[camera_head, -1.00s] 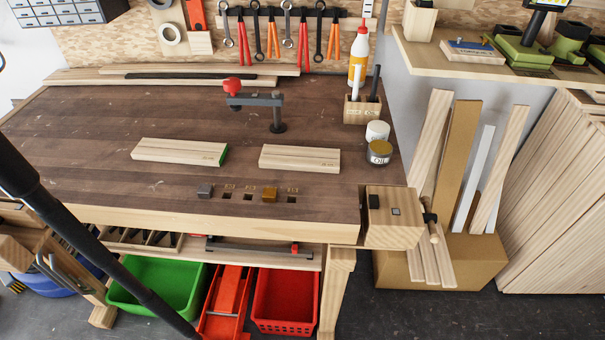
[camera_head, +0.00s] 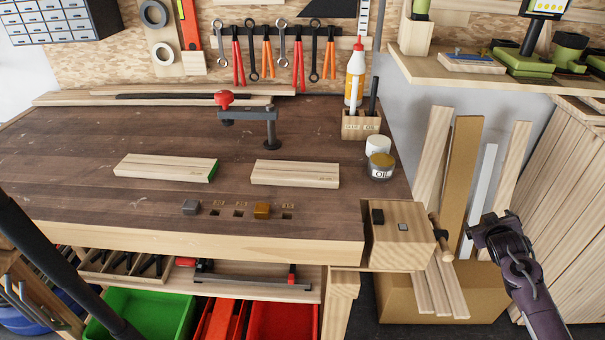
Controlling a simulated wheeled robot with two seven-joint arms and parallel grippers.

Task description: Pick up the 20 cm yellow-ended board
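Two short pale boards lie flat on the dark workbench (camera_head: 90,150). The left board (camera_head: 163,168) has a green right end. The right board (camera_head: 295,174) shows no clear end colour, and small marks on it are too small to read. I cannot make out a yellow end on either board. My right gripper (camera_head: 490,226) is at the right, beyond the bench's right end and away from both boards. Its fingers are too small and dark to tell open from shut. A dark link of my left arm crosses the lower left corner; the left gripper is out of view.
A clamp with a red knob (camera_head: 224,99) stands behind the boards. A wooden vise (camera_head: 399,235) is at the right corner.

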